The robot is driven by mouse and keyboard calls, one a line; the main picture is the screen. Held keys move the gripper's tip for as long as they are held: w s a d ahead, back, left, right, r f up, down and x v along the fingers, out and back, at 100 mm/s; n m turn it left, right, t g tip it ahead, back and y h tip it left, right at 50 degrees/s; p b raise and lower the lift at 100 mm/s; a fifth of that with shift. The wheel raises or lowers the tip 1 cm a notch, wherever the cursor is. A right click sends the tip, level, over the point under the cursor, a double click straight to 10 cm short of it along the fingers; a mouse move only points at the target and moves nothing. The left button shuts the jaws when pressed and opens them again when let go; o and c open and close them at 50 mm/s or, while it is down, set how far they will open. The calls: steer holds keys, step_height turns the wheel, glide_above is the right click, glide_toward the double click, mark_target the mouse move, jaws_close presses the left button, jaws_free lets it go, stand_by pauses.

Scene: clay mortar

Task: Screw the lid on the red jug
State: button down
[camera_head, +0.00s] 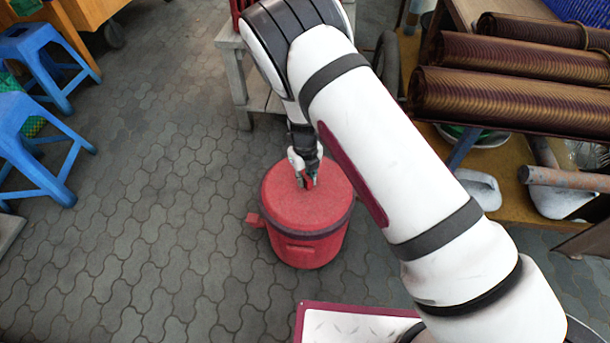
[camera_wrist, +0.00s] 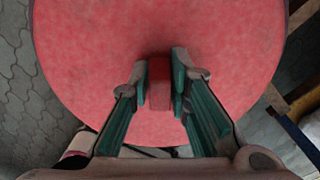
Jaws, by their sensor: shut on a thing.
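The red jug (camera_head: 306,253) stands upright on the paved floor, with a spout-like stub on its left side and a raised block on its front. The round red lid (camera_head: 285,207) lies on top of it, and a dark band shows around the rim below. The lid's broad face (camera_wrist: 100,50) fills most of the wrist view. My gripper (camera_head: 307,182) reaches down from above and is shut on the small red block-shaped knob (camera_wrist: 159,84) at the lid's middle. Whether the lid's thread is engaged is hidden.
Blue stools (camera_head: 38,150) stand at the left. A grey wooden table (camera_head: 238,75) is just behind the jug. A bench at the right bears brown ribbed rolls (camera_head: 500,100). The paving left of the jug is clear.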

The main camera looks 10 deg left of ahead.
steer(key=shift+s+a+f+m+p, duration=0.15)
steer(key=shift+m+p, duration=0.3)
steer(key=shift+m, duration=0.65)
steer(key=shift+s+a+m+p, duration=0.2)
steer(key=shift+m+p, duration=0.2)
steer(key=shift+m, duration=0.7)
steer(key=c, duration=1.5)
jaws_free()
steer(key=shift+w, duration=0.1)
steer(key=shift+c, duration=0.2)
steer(key=shift+o, duration=0.6)
steer(key=shift+w, duration=0.1)
steer(key=shift+d, duration=0.1)
steer(key=shift+w+d+r, duration=0.1)
steer(key=shift+r, duration=0.1)
steer(key=shift+r+p, duration=2.85)
steer(key=shift+r, duration=1.1)
